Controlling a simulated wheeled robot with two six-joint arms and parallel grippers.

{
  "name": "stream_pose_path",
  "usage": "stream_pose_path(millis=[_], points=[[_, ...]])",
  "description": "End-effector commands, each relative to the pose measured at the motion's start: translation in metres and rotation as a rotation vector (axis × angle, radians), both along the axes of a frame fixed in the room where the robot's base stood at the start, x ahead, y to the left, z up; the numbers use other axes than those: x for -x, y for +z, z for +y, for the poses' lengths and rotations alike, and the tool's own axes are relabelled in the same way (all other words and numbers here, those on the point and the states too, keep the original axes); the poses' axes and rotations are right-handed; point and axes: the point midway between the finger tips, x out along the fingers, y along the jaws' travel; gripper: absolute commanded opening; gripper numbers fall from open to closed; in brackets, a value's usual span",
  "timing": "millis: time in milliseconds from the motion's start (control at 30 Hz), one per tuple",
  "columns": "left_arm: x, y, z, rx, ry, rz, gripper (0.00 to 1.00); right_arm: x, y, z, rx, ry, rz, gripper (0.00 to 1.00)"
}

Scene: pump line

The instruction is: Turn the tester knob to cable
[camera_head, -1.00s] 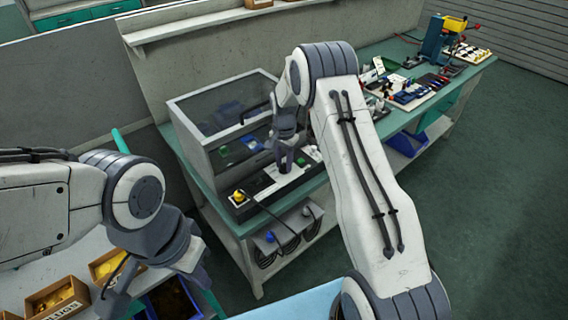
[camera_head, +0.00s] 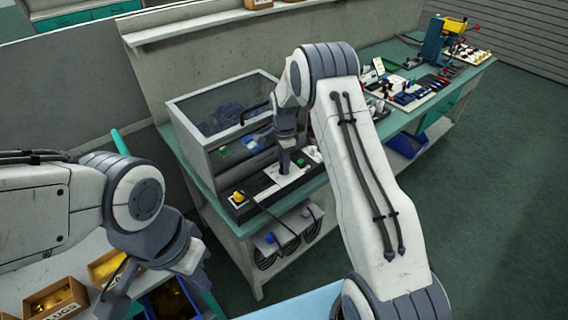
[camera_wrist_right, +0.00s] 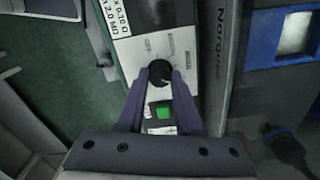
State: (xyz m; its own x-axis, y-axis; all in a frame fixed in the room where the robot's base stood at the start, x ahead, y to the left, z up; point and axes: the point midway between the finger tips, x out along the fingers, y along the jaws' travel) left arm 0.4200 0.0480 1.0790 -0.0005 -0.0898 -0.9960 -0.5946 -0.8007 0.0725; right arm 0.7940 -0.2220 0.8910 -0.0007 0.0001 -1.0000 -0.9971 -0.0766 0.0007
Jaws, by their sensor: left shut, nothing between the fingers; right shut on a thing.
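The tester (camera_wrist_right: 150,45) shows in the right wrist view as a pale panel with a black round knob (camera_wrist_right: 160,70), small position labels around it and a green button (camera_wrist_right: 163,110). My right gripper (camera_wrist_right: 160,82) is shut on the knob, with one finger on each side. The knob's pointer is too small to read for certain. In the head view the tester panel (camera_head: 290,172) lies on the bench in front of a clear-sided case, partly hidden by my right gripper (camera_head: 284,170). My left gripper (camera_head: 150,300) is shut and empty at the lower left, above the bins.
The clear-sided case (camera_head: 225,115) stands just behind the tester on the bench. A yellow knob (camera_head: 239,196) and a black cable lie left of the tester. Wooden bins (camera_head: 55,297) and a blue bin (camera_head: 172,300) are below my left arm. Tools crowd the bench's far right end.

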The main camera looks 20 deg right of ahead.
Motion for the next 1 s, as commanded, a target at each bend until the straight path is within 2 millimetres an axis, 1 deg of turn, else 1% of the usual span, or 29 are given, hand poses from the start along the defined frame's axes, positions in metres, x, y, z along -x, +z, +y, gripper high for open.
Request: stream_pose_path(millis=[400, 433, 467, 500, 833, 933, 1000], points=[[0.0, 0.0, 0.0, 0.0, 0.0, 0.0, 0.0, -0.002, 0.002, -0.001, 0.002, -0.006, -0.006, 0.0], [0.0, 0.0, 0.0, 0.0, 0.0, 0.0, 0.0, -0.002, 0.002, -0.001, 0.002, -0.006, -0.006, 0.45], [0.0, 0.0, 0.0, 0.0, 0.0, 0.0, 0.0, -0.002, 0.002, -0.001, 0.002, -0.006, -0.006, 0.57], [0.0, 0.0, 0.0, 0.0, 0.0, 0.0, 0.0, -0.002, 0.002, -0.001, 0.002, -0.006, -0.005, 0.64], [0.0, -0.001, 0.0, 0.0, 0.0, 0.0, 0.0, -0.001, 0.002, 0.0, 0.001, -0.005, -0.003, 0.64], [0.0, -0.003, 0.0, 0.0, 0.0, 0.0, 0.0, -0.001, 0.011, 0.0, 0.001, -0.005, -0.005, 0.64], [0.0, -0.006, 0.0, 0.0, 0.0, 0.0, 0.0, -0.002, 0.022, -0.001, 0.0, -0.005, -0.007, 0.64]])
